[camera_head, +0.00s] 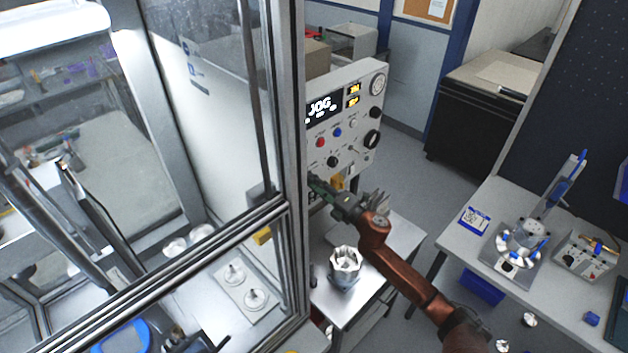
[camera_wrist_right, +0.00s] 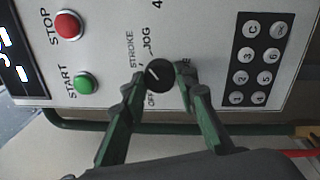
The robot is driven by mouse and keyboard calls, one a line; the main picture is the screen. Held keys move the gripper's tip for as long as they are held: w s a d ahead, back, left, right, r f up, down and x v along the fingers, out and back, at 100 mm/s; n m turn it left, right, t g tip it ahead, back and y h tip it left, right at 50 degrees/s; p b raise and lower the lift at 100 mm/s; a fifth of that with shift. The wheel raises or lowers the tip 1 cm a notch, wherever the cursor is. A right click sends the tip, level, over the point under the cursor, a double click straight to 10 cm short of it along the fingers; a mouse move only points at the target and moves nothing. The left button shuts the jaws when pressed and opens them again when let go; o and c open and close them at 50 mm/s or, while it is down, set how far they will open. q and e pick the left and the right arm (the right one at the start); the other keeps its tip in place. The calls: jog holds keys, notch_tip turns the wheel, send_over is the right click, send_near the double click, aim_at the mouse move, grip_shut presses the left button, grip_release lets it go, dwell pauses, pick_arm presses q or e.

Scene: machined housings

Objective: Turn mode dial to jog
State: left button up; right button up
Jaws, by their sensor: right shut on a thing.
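The mode dial (camera_wrist_right: 160,76) is a small round black knob with a short white pointer line, on the light panel in the right wrist view. Labels OFF, STROKE and JOG stand around it; another is partly hidden by a finger. The exact label under the pointer is hard to tell. My right gripper (camera_wrist_right: 162,80) is shut on the dial, one green finger on each side. In the head view my right gripper (camera_head: 318,182) reaches the lower part of the control panel (camera_head: 366,100) and hides the dial. The panel's display (camera_head: 321,107) reads JOG. My left gripper is not discernible.
A red STOP button (camera_wrist_right: 67,26), a green START button (camera_wrist_right: 83,83) and a keypad (camera_wrist_right: 258,62) flank the dial. A glazed machine enclosure (camera_head: 292,120) stands close left of my right arm. A grey container (camera_head: 344,270) sits on the small table below it.

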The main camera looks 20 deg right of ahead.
jog(key=shift+m+p, duration=0.5)
jog(key=shift+m, duration=0.8)
jog(key=o, duration=1.2)
jog(key=shift+c, duration=0.2)
jog(key=shift+s, duration=0.1)
jog(key=v, duration=1.2)
